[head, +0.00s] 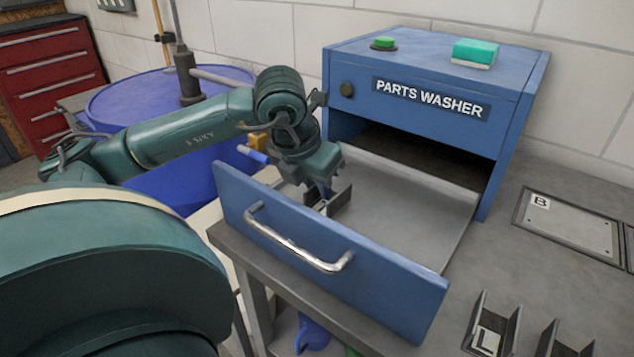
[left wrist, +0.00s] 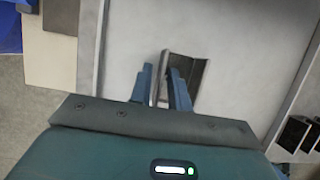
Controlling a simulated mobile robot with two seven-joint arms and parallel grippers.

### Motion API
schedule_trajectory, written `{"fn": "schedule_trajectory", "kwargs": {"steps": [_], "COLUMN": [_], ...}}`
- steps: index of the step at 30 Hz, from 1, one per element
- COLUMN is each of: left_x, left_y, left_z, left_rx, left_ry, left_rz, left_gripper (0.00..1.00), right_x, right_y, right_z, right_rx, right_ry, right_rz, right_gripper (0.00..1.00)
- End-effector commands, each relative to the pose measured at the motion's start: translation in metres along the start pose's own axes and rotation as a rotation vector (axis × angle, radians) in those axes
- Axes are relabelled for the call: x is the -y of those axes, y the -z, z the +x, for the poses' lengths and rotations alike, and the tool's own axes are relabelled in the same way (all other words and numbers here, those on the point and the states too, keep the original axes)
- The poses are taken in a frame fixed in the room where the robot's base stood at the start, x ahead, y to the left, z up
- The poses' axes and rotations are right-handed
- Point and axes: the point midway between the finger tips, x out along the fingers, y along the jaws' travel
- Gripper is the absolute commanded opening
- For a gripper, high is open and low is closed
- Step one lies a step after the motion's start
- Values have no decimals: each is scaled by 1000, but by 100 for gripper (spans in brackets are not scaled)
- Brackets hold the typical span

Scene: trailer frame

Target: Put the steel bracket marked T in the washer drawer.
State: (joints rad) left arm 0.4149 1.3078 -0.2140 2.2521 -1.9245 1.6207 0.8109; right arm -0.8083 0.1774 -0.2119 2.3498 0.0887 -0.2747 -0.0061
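The washer drawer (head: 410,210) is pulled out of the blue parts washer and its grey floor shows. My left gripper (head: 322,200) is lowered into the drawer, just behind its front panel. A steel bracket (head: 341,203) stands there by the fingers, inside the drawer walls. In the left wrist view, one upright wall of this bracket (left wrist: 189,72) lies between the two blue fingers (left wrist: 163,88). The fingers stand apart, with a slim gap beside the wall. No letter shows on this bracket. Whether it touches the floor is hard to tell. My right gripper is out of view.
The parts washer (head: 350,60) carries a green button and a teal sponge (head: 475,52). On the bench right of the drawer stand a bracket marked L (head: 490,330) and another bracket (head: 562,340). A plate marked B (head: 572,225) lies behind them. A blue drum (head: 130,100) stands left.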

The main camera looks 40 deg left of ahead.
Motion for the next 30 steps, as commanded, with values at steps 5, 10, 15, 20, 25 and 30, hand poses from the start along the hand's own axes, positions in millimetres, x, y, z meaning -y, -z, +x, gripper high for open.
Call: {"fn": "schedule_trajectory", "kwargs": {"steps": [5, 10, 15, 20, 25, 30], "left_x": [0, 0, 0, -1, 0, 0], "left_y": [0, -1, -3, -3, -3, -2], "left_z": [0, -2, -18, -54, -91, -114], "left_rx": [-1, 0, 4, 6, 6, 2], "left_ry": [0, 0, -1, -2, -1, 0], "left_rz": [0, 0, 0, 0, 0, 0], "left_gripper": [26, 26, 26, 26, 26, 26], "right_x": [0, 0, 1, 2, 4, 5], "right_y": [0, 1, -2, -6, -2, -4], "right_z": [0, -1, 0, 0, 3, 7], "right_rx": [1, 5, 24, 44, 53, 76], "right_ry": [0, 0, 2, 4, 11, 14], "right_rz": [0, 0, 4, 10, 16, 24], "right_gripper": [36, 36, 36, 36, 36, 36]}}
